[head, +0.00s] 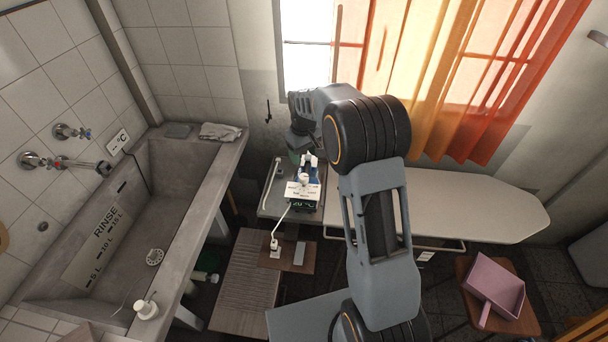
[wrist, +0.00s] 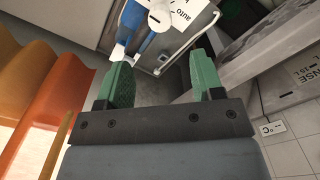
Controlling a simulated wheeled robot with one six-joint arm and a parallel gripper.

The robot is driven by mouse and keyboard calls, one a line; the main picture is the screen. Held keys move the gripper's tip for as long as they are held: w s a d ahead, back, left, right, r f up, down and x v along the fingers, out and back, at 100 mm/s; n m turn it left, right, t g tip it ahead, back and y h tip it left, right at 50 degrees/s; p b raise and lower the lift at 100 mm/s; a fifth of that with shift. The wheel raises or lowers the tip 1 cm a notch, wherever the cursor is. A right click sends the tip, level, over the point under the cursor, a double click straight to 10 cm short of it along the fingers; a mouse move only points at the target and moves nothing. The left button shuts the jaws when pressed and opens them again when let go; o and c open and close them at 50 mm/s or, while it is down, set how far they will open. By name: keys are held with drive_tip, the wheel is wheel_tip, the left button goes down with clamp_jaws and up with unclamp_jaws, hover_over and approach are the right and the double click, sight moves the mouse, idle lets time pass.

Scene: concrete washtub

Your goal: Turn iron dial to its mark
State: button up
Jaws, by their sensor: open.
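The blue body of the iron (wrist: 131,18) lies left of the dial there. My gripper (wrist: 158,65) is open and empty, with its two green fingers well apart. The dial lies beyond the fingertips, not between them. In the head view my arm hides most of the gripper. I cannot make out the dial's target mark.
The white card (head: 301,191) stands above a dark box with a green display (head: 304,206). A white cord runs to a plug (head: 274,244). The concrete washtub (head: 170,215) is at left. The ironing board (head: 470,205) is clear at right, below the orange curtain (head: 470,70).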

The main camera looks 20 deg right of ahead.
sight(304, 176)
wheel_tip(304, 176, down, 10)
drive_tip(key=shift+f+p, duration=0.25)
drive_tip(key=shift+p, duration=0.45)
drive_tip(key=c, duration=0.9)
